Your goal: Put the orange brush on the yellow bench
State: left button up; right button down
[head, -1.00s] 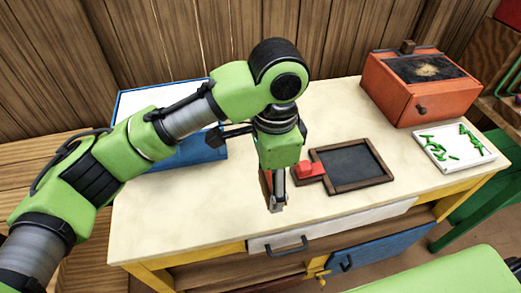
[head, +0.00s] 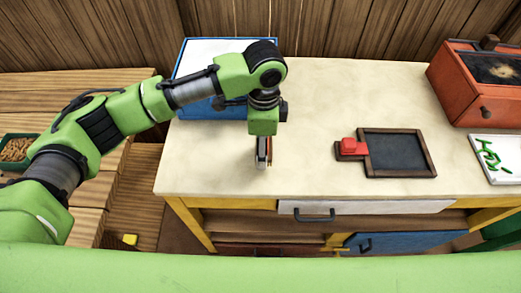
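A bench with a cream top (head: 330,100) and yellow legs fills the middle of the head view. My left gripper (head: 263,164) points down over the left part of this top, left of the slate. A narrow orange-brown piece, seemingly the orange brush (head: 270,148), shows at its fingers, which look closed on it. Most of the piece is hidden by the fingers. I cannot tell whether it touches the top. My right gripper is not in view.
A blue-and-white box (head: 195,60) stands at the back left, behind my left arm. A dark slate (head: 398,153) with a red block (head: 353,147) lies right of the gripper. An orange box (head: 470,95) and white tray (head: 497,165) are far right. The top's centre is clear.

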pick_arm(q)
jog(key=f, duration=0.2)
jog(key=shift+a+f+p, duration=0.3)
jog(key=shift+p, duration=0.1)
jog(key=shift+w+d+f, duration=0.1)
jog(key=shift+f, duration=0.35)
jog(key=o, duration=1.5)
jog(key=shift+r, duration=0.15)
notch_tip(320, 180, up, 12)
jog(key=shift+d+f+b, duration=0.1)
jog(key=shift+b, duration=0.8)
jog(key=shift+f, duration=0.1)
